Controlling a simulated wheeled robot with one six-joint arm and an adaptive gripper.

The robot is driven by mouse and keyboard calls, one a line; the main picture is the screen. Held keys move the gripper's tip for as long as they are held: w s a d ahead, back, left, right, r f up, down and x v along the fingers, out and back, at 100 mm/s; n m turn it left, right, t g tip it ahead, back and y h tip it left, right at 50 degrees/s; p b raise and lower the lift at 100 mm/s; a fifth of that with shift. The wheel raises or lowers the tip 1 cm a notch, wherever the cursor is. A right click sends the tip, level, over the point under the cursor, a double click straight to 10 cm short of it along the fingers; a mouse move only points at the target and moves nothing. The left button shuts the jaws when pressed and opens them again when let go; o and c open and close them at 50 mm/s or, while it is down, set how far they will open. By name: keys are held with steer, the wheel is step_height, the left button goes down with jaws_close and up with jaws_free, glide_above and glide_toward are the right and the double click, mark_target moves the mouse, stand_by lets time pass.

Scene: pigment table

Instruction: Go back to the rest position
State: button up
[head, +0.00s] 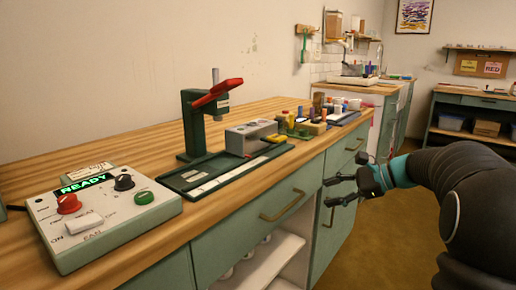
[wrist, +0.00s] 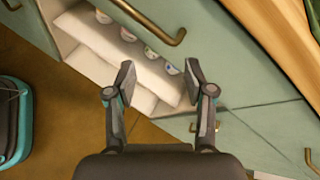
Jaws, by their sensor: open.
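My gripper (head: 343,190) is open and empty in the head view, held in the air in front of the green cabinet drawers, to the right of the wooden worktop (head: 50,182). In the wrist view my gripper (wrist: 160,90) has its two fingers spread wide, with nothing between them. Beyond the fingers are an open white shelf (wrist: 92,38) with several round items and a green drawer front with a brass handle (wrist: 158,32).
A control box (head: 100,222) reading READY stands at the near left of the worktop. A green press with a red lever (head: 217,95) stands behind it. Several small bottles (head: 337,104) stand farther along. Brass handles (head: 283,206) stick out from the cabinet. The brown floor (head: 375,240) is clear.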

steer(key=s+a+f+n+g+h, duration=0.1)
steer(key=s+f+n+g+h, duration=0.1)
steer(key=s+f+n+h, duration=0.6)
steer(key=s+a+n+t+h, duration=0.2)
steer(key=s+n, duration=0.6)
steer(key=s, duration=1.5)
steer(key=shift+s+a+n+t+h, duration=0.3)
steer(key=shift+a+h, duration=0.25)
steer(key=shift+h, duration=0.05)
